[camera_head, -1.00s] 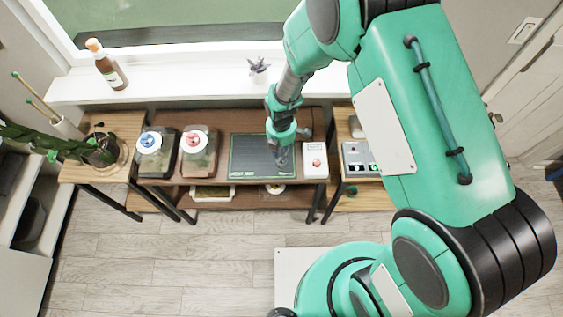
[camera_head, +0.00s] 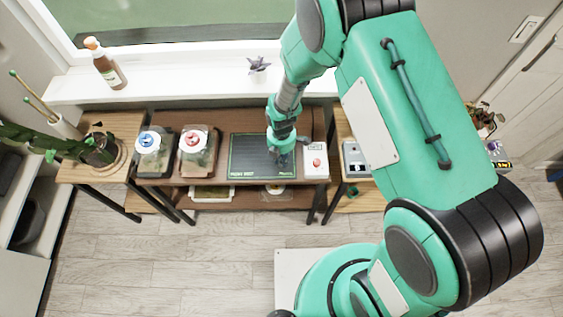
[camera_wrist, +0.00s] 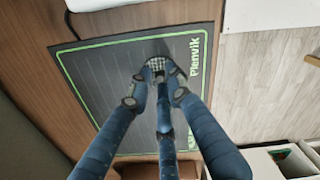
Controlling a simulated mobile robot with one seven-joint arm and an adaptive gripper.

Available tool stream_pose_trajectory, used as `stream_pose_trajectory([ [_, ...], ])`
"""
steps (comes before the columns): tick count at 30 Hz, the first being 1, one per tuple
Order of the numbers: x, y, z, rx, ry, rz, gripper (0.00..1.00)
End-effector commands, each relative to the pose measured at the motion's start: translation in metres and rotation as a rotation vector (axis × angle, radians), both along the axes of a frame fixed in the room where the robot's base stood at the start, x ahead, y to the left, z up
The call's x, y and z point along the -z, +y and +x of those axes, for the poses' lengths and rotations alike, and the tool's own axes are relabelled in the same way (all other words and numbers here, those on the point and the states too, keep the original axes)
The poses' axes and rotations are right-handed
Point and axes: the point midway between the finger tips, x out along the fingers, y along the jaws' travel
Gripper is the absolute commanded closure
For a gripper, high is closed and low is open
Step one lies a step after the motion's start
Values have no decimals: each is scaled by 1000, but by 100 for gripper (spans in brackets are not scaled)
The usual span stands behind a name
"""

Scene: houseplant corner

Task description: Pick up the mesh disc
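The mesh disc (camera_wrist: 157,64) is a small, pale and dark checkered piece in the wrist view. It shows among the tips of the three blue fingers of my gripper (camera_wrist: 161,72), over the dark grey mat (camera_wrist: 100,80) with a green border. The fingers converge closely around the disc. I cannot tell whether they press on it, or whether it rests on the mat or is just above it. In the head view my gripper (camera_head: 284,152) is low over the right part of the mat (camera_head: 250,160), and the disc is not discernible there.
A white box with a red button (camera_head: 315,161) stands just right of the mat. Two lidded jars, one blue-topped (camera_head: 153,152) and one red-topped (camera_head: 196,152), stand left. A windowsill (camera_head: 190,80) with a bottle (camera_head: 105,64) and small plant (camera_head: 258,66) runs behind.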

Motion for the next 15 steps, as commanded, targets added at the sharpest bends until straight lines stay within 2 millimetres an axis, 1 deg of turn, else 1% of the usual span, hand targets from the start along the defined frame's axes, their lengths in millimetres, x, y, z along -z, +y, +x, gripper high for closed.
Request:
stream_pose_trajectory([
  [8,0,0,0,0,0,0,81],
  [9,0,0,0,0,0,0,89],
  [11,0,0,0,0,0,0,100],
  [15,0,0,0,0,0,0,100],
])
